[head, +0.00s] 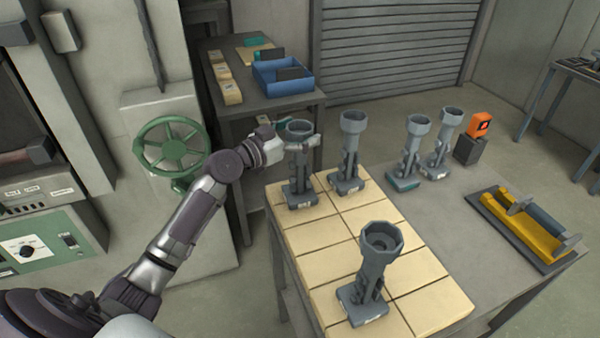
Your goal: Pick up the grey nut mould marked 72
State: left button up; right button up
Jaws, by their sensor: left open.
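Several grey nut moulds stand upright, each with a cup on a stem and a small label on its base. The labels are too small to read, so I cannot tell which is marked 72. One mould (300,170) stands at the back left corner of the tiled area, a second mould (348,155) just right of it, and a third mould (372,272) at the front. Two more, a teal-based mould (411,153) and another mould (442,146), stand on the bare grey tabletop. My left gripper (300,142) is open at the back left mould, its fingers around or beside the upper part, just below the cup; contact is unclear.
Cream tiles (415,285) cover the table's left part. An orange device (480,124) and a yellow cradle on a dark tray (525,228) are at the right. A green handwheel (171,146) is left of my arm. A blue bin (283,78) sits on the rear bench.

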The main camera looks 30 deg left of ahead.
pick_arm(q)
jog(key=shift+s+a, duration=0.1)
jog(key=c, duration=0.4)
grip_shut()
